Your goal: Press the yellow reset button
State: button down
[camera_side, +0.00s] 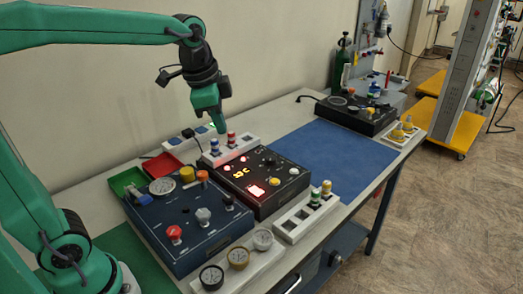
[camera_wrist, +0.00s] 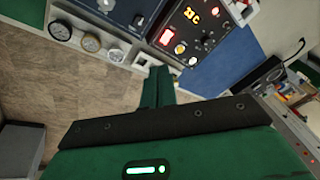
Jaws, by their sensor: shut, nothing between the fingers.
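A small round yellow button (camera_side: 275,181) sits on the front part of the black panel (camera_side: 240,196), beside a white knob (camera_side: 293,171) and a red-lit square (camera_side: 257,190). The yellow button also shows in the wrist view (camera_wrist: 180,48), near the top. I cannot read any reset label. My gripper (camera_side: 220,127) is shut and empty, pointing down above the back of the black panel, apart from the yellow button. In the wrist view its closed green fingers (camera_wrist: 158,84) lie below the panel's edge.
A dark blue panel (camera_side: 177,258) with a red button and a gauge stands left of the black panel. White racks with coloured pegs stand behind (camera_side: 226,151) and in front (camera_side: 300,222). Gauges lie near the front edge. The blue mat (camera_side: 335,158) at right is clear.

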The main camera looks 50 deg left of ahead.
jog(key=w+f+m+g, duration=0.2)
jog(key=w+m, duration=0.3)
jog(key=w, duration=0.4)
jog(key=m+g, duration=0.1)
jog(key=m, duration=0.4)
send_over(274, 181)
jog(key=shift+w+f, duration=0.1)
jog(key=shift+f, duration=2.8)
notch_tip(274, 181, down, 14)
